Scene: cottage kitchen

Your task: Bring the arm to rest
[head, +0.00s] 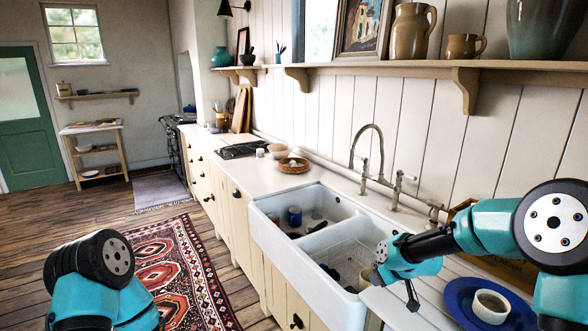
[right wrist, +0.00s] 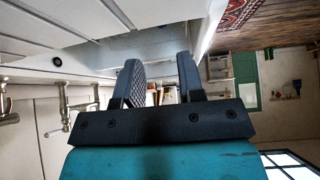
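My right arm reaches in from the right in the head view, with its gripper (head: 394,284) at the sink's near right end. In the right wrist view, the two fingers of the right gripper (right wrist: 160,78) stand apart with nothing seen held between them. The white double sink (head: 268,236) lies below and to the left of this gripper. My left arm shows only as a teal and black joint at the lower left of the head view. Its gripper is out of the picture.
A blue mug (head: 295,216) and dark items lie in the sink's far basin. A tap (head: 366,160) rises behind it. A blue plate (head: 460,291) with a cup (head: 491,306) sits on the right counter. A wall shelf (head: 420,66) holds jugs above. A patterned rug (head: 178,270) covers open floor.

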